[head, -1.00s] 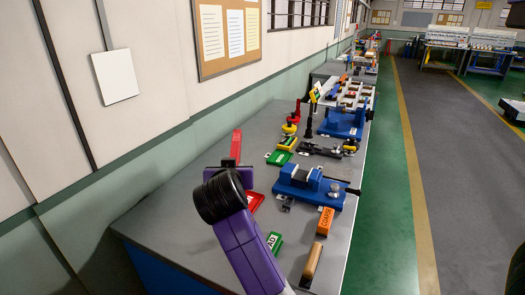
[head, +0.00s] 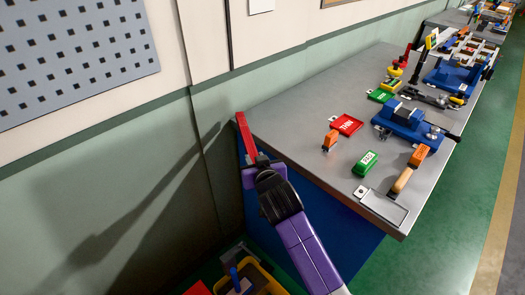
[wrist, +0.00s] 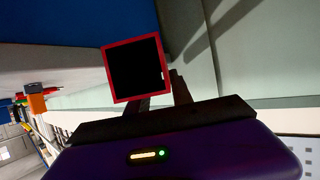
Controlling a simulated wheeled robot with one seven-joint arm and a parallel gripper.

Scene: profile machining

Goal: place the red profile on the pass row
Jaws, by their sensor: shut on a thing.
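The red profile (head: 245,137) is a long bar held upright and slightly tilted in my gripper (head: 257,160), beside the bench's near left corner. In the wrist view its end shows as a hollow square with a red rim (wrist: 107,76), between the dark fingers. My gripper is shut on it. I cannot make out which place is the pass row. A red tray (head: 347,124) and a green labelled block (head: 365,162) lie on the grey bench (head: 300,112); their labels are too small to read surely.
A blue vise (head: 408,118) stands right of the red tray. An orange-topped brush (head: 410,168) lies near the front edge, and a small orange block (head: 330,140) stands left. The bench's left end is bare. A yellow bin (head: 262,275) stands on the floor below.

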